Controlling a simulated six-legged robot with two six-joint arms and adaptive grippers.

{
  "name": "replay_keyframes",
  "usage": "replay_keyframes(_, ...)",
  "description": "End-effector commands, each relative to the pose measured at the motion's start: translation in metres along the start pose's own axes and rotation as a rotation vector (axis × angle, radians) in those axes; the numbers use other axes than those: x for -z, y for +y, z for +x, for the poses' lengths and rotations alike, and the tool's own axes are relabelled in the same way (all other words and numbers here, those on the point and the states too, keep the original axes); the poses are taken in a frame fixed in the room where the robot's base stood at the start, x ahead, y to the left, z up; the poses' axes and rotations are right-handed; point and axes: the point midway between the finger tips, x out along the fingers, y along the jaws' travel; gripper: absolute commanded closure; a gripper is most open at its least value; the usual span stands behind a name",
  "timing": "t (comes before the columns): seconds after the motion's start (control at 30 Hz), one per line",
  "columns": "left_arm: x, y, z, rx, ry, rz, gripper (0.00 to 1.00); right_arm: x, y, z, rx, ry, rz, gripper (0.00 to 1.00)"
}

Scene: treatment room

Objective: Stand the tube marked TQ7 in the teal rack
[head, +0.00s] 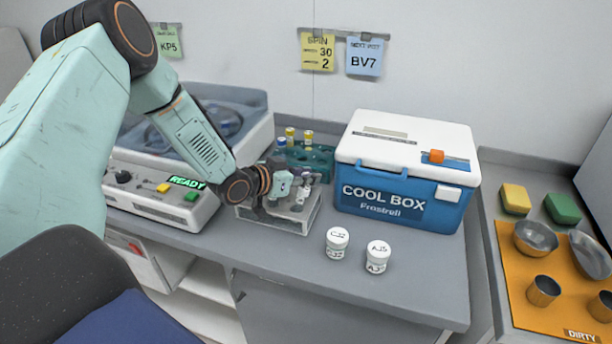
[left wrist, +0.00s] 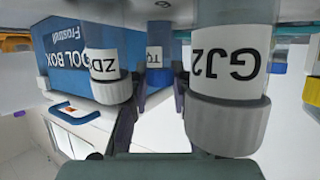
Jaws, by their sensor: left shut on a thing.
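My left gripper (head: 283,187) reaches down over the grey rack (head: 285,223). In the left wrist view, which is upside down, its dark fingers stand on both sides of a blue-capped tube (left wrist: 155,55) whose visible label begins "TQ". The gripper is shut on that tube. I cannot tell if the tube is still seated in the grey rack. White-capped tubes marked GJ2 (left wrist: 230,65) and "ZD" (left wrist: 103,62) are close beside it. The teal rack (head: 320,160) stands just behind and holds yellow-capped and blue-capped tubes. My right gripper is out of view.
The blue cool box (head: 400,200) stands right of the racks. The centrifuge (head: 160,205), showing READY, is to the left. Two white-lidded jars (head: 337,242) (head: 377,256) stand in front on the counter. An orange mat (head: 560,318) with bowls and cups lies far right.

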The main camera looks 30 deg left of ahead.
Motion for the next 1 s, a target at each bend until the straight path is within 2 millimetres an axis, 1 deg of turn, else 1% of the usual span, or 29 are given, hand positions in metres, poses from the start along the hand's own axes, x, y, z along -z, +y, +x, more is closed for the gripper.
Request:
replay_keyframes(0.17, 0.0006, -0.0005, -0.0001, 0.001, 0.001, 0.000, 1.00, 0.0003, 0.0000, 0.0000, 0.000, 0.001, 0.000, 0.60)
replay_keyframes(0.37, -0.0046, -0.0004, 0.0018, 0.001, 0.000, 0.000, 1.00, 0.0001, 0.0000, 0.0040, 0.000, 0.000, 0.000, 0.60)
replay_keyframes(0.4, -0.0051, -0.0003, 0.0020, 0.001, 0.000, 0.000, 0.76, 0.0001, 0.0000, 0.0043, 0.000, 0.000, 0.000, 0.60)
replay_keyframes(0.63, -0.0045, 0.0001, 0.0015, 0.000, -0.001, 0.000, 0.56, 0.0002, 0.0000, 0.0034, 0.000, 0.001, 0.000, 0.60)
replay_keyframes(0.67, -0.0046, 0.0002, 0.0015, 0.000, -0.001, 0.000, 0.54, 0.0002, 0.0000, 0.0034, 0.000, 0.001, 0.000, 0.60)
replay_keyframes(1.0, -0.0055, 0.0013, 0.0014, -0.003, -0.004, 0.000, 0.54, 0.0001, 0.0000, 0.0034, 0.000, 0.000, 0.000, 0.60)
